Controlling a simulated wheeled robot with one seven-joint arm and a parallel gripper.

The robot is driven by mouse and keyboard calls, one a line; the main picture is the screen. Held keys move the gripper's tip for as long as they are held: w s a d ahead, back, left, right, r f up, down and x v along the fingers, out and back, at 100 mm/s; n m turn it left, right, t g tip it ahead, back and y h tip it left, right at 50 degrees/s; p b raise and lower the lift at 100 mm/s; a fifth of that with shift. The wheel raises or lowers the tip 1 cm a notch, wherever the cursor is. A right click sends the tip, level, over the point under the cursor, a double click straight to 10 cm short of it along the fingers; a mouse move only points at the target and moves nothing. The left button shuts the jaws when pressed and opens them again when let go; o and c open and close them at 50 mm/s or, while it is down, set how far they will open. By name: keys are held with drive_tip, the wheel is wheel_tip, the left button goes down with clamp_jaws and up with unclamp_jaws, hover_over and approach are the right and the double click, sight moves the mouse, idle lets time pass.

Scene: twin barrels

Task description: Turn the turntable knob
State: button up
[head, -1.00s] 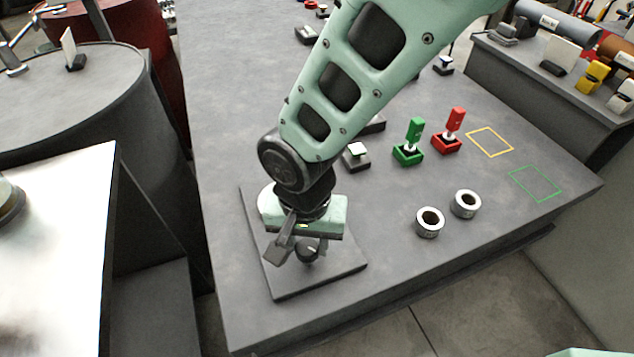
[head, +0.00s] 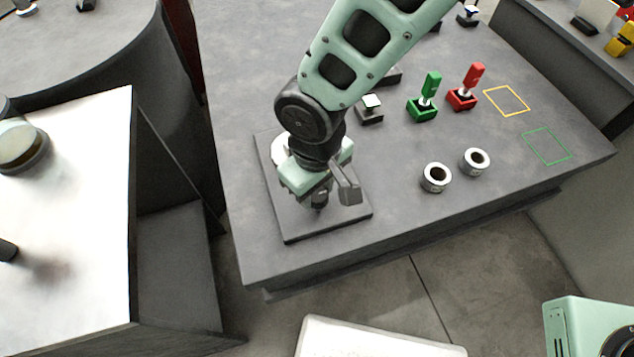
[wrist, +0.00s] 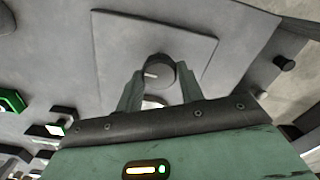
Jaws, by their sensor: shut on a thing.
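The knob (wrist: 158,72) is a dark round one with a white pointer line, standing on a square grey plate (wrist: 205,30) in the wrist view. My gripper (wrist: 160,88) has one finger on each side of the knob and is shut on it. The pointer line faces left in that view. In the head view, my gripper (head: 319,196) points down over the square plate (head: 300,228) near the table's front left corner. The gripper and wrist hide most of the knob there.
Two metal rings (head: 436,177) lie to the right of the plate. A green lever block (head: 423,108) and a red lever block (head: 462,98) stand behind them. Yellow and green outlines mark the table's right side. A white-topped stand (head: 70,215) is at left.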

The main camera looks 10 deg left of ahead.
sight(316, 193)
drive_tip(key=n+p, duration=0.1)
drive_tip(key=n, duration=0.5)
drive_tip(key=shift+r, duration=0.1)
drive_tip(key=n+p, duration=0.2)
drive_tip(key=n, duration=0.4)
drive_tip(key=shift+s, duration=0.1)
idle(0.5)
drive_tip(key=o, duration=1)
wheel_tip(316, 193, up, 17)
drive_tip(key=shift+r, duration=0.15)
